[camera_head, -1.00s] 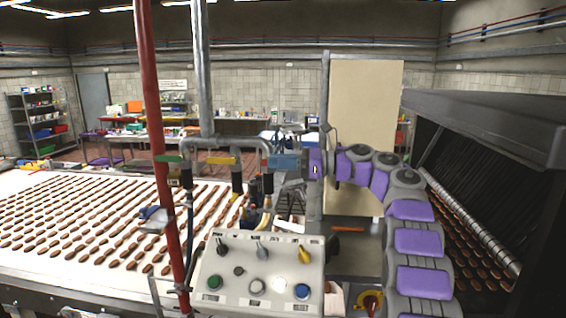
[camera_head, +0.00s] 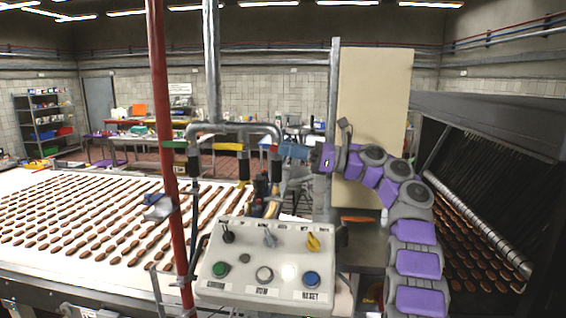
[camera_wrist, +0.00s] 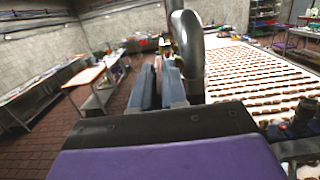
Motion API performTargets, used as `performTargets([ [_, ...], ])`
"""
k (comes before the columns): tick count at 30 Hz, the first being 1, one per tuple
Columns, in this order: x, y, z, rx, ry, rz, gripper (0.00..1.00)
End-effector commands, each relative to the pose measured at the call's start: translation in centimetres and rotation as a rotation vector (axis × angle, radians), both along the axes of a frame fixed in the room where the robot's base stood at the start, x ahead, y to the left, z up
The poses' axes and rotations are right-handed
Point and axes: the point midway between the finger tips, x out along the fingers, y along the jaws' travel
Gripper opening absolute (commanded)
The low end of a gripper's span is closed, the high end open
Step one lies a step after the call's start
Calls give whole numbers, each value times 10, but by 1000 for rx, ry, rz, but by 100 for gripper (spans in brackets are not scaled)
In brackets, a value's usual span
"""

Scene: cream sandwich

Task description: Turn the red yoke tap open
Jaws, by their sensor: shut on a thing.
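My gripper (camera_head: 296,155) reaches left from the purple and grey arm to the right-hand down-leg of the grey forked pipe (camera_head: 240,128). In the wrist view the two blue-grey jaws (camera_wrist: 164,82) stand close together, beside the thick pipe bend (camera_wrist: 188,42). They are shut at the spot where the red yoke tap sits on that leg. The red handle itself is hidden or too small to make out, so I cannot tell how far it is turned. A yellow tap handle (camera_head: 228,147) and a green one (camera_head: 173,144) show on the pipes to the left.
A control console (camera_head: 265,265) with knobs and buttons stands in front, below the pipes. A red upright pipe (camera_head: 163,100) stands left. A white conveyor (camera_head: 20,184) with rows of brown biscuits lies behind. A dark machine (camera_head: 500,125) stands on the right; a beige panel (camera_head: 374,95) is behind my arm.

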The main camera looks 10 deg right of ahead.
Motion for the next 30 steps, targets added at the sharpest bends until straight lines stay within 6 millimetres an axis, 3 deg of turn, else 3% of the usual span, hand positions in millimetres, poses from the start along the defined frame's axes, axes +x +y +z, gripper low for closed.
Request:
performTargets([
  [1,1,-5,-9,21,-5,-7,0],
  [9,1,-4,-16,146,-43,-6,0],
  [27,2,0,-14,239,-70,-5,0],
  [28,2,0,-14,239,-70,-5,14],
  [30,2,0,-14,239,-71,-4,21],
])
